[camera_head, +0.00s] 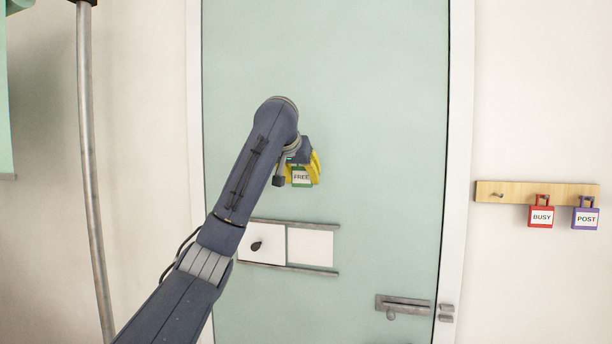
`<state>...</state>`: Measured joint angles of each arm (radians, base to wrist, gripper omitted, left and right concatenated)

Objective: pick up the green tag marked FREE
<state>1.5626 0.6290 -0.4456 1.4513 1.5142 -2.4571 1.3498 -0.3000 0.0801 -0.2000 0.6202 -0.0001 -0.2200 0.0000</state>
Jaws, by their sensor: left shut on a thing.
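The green tag marked FREE (301,178) has a white label and is upright in front of the pale green door (375,130). My left gripper (302,170), with yellow fingers, is shut on this tag from the left. The tag's upper part is hidden by the gripper. The tag is above a sliding sign panel on the door. Whether it touches the door cannot be told. My right gripper is not in view.
A wooden peg rail (510,190) on the right wall holds a red BUSY tag (541,215) and a purple POST tag (585,216); its left peg is bare. The door carries a white sliding panel (310,247) with a dark knob and a metal latch (403,304). A metal pole (88,150) stands at left.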

